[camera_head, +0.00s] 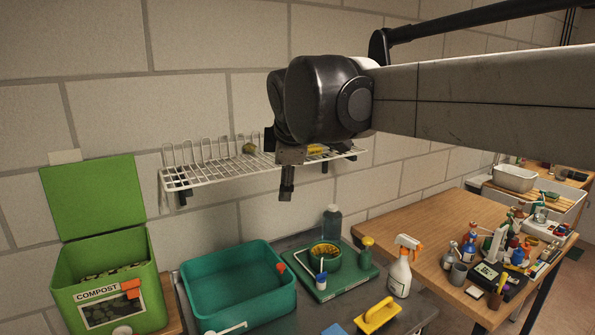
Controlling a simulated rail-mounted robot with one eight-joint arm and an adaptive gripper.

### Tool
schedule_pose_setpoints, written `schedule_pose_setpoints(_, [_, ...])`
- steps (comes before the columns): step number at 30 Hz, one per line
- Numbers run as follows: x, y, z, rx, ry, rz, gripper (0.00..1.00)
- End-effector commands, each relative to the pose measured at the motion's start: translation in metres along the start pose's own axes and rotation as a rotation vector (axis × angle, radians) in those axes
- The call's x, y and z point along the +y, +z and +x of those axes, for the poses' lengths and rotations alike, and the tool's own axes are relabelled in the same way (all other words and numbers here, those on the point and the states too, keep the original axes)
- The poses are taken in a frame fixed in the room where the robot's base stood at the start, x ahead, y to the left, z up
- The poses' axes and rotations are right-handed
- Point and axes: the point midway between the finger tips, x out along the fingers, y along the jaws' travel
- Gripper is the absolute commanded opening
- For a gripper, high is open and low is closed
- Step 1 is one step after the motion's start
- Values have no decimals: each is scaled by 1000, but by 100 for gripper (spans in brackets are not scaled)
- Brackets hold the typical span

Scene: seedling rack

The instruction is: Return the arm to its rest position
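My arm comes in from the right, across the upper half of the head view. My gripper (287,190) hangs down from the black wrist joint, in front of the white wire rack (190,177) on the wall. The gripper looks narrow from this side, and I cannot see whether its fingers are apart. Nothing is visible below its tips. A green-yellow item (249,148) and a yellow item (316,149) are on the rack, the second partly hidden by the wrist.
An open green compost bin (150,297), a teal tub (215,318), a green tray (355,280) with a pot and a white spray bottle (400,275) stand below. A wooden table (430,225) holds bottles and tools on the right. Air left of the gripper is clear.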

Motion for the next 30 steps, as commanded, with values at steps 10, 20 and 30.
schedule_pose_setpoints(10, [-140, 120, -17, -75, -23, 635, 83])
schedule_pose_setpoints(20, [-292, 192, -17, -142, -10, 1231, 83])
schedule_pose_setpoints(30, [-382, 217, -8, -178, 12, 1584, 83])
